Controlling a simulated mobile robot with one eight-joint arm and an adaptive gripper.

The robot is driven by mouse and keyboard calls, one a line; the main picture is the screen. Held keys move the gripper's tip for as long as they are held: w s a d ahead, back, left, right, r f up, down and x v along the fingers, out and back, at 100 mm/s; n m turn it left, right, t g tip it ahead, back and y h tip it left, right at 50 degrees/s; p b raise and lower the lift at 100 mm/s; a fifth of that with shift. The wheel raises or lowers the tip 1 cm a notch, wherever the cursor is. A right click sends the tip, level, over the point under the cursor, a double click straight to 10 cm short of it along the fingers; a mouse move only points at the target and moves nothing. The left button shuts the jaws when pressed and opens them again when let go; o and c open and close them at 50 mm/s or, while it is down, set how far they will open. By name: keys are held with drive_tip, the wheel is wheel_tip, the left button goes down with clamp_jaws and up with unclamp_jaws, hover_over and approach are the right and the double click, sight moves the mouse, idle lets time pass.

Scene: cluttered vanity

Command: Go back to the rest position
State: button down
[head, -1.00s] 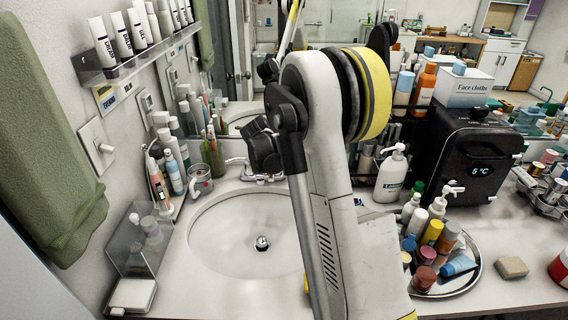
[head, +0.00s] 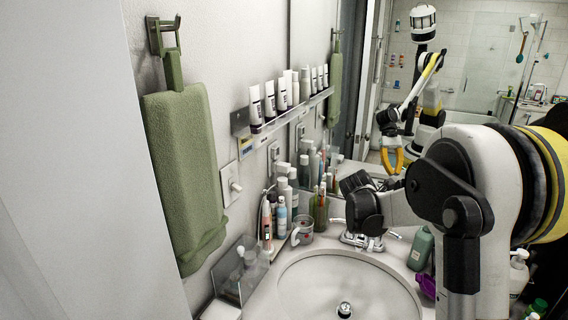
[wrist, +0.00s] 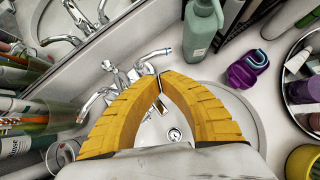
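My gripper (wrist: 160,78) shows in the wrist view as two yellow ribbed fingers curving together until their tips meet. It looks shut, with nothing held between the fingers. It is above the sink (wrist: 240,100), near the chrome faucet (wrist: 135,75). In the head view my arm fills the right side and hides the gripper itself. The mirror (head: 400,60) there shows a reflection of the yellow fingers. The sink also shows in the head view (head: 300,285), partly behind my arm.
A green bottle (wrist: 203,28) and a purple item (wrist: 247,68) stand beside the sink. A round tray (wrist: 288,92) is at the right. A glass cup (head: 303,231), several bottles and a clear organizer (head: 240,265) line the left. A green towel (head: 185,170) hangs on the wall.

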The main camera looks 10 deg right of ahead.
drive_tip(key=s+a+r+m+t+y, duration=0.1)
drive_tip(key=s+a+r+m+y, duration=0.1)
drive_tip(key=s+a+r+m, duration=0.55)
drive_tip(key=s+a+m+t+y, duration=0.3)
drive_tip(key=s+a+m+y, duration=0.2)
drive_tip(key=s+a+m, duration=1)
drive_tip(key=s+a, duration=0.3)
drive_tip(key=s, duration=0.2)
drive_tip(key=shift+a+f+b, duration=0.35)
drive_tip(key=shift+b, duration=0.05)
drive_tip(key=shift+s, duration=0.1)
